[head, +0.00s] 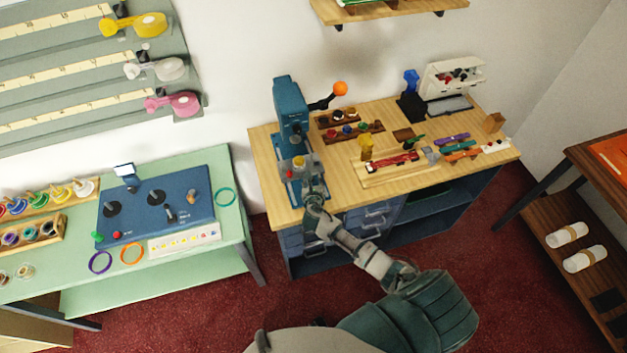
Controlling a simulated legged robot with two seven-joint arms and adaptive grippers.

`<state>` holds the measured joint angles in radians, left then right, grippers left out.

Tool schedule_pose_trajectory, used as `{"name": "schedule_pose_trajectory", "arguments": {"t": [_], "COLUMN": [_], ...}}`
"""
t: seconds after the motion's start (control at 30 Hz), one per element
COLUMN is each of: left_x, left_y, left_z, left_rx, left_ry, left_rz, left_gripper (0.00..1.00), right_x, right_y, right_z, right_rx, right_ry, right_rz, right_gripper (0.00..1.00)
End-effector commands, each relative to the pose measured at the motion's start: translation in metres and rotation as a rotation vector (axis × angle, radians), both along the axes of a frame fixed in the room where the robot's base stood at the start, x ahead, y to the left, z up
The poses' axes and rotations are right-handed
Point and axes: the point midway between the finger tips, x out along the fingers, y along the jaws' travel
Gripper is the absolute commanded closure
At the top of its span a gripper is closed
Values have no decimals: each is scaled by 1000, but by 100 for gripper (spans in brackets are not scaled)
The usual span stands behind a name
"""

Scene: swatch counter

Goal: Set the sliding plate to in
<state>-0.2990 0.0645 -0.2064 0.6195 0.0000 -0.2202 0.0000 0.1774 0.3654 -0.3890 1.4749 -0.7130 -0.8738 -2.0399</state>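A blue press (289,105) with a black lever and orange ball knob stands at the left end of the wooden counter. Its low blue base (291,192) reaches toward the front edge. The sliding plate seems to be at this base, but it is small and partly covered, so I cannot tell how far in or out it is. My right gripper (314,186) is at the right side of the base, close to its front. Whether it touches the plate, and whether its fingers are open, is too small to see. My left gripper is out of view.
The wooden counter (336,197) holds small racks, a tray with a red piece (392,164) and coloured parts right of the press. Drawers with handles are below my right gripper. A green table (225,164) with a blue control panel (180,207) stands to the left.

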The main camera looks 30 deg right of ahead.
Motion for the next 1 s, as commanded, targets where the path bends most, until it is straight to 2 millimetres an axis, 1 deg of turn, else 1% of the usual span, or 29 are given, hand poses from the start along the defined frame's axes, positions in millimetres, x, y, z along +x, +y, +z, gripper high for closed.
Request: {"name": "schedule_pose_trajectory", "arguments": {"t": [0.03, 0.07, 0.1, 0.13, 0.33, 0.43, 0.5, 0.6, 0.7, 0.77, 0.93, 0.97, 1.0], "left_x": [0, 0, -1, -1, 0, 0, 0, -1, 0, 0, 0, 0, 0], "left_y": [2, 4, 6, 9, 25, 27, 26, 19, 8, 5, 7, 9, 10], "left_z": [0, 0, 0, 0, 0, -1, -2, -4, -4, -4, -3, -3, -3], "left_rx": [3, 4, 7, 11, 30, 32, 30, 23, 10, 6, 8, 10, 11], "left_ry": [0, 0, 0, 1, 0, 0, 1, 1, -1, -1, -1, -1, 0], "left_rz": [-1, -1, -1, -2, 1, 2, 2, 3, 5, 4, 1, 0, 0], "left_gripper": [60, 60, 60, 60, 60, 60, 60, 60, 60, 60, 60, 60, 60], "right_x": [0, 0, 0, 0, 2, 15, 28, 40, 44, 43, 43, 43, 43], "right_y": [2, 2, 2, 2, 0, -2, -5, -8, -9, -9, -10, -10, -10], "right_z": [1, 1, 1, 1, 2, 2, 2, 3, 2, 3, 4, 4, 4], "right_rx": [0, -1, -1, 0, 5, 6, 5, 5, 4, 3, 2, 3, 3], "right_ry": [-1, 0, 0, -1, -7, -10, -9, -9, -7, -8, -9, -9, -9], "right_rz": [1, 1, 1, 0, 6, 8, 9, 8, 6, 5, 5, 5, 5], "right_gripper": [79, 87, 97, 100, 100, 100, 100, 100, 100, 100, 100, 67, 57]}}
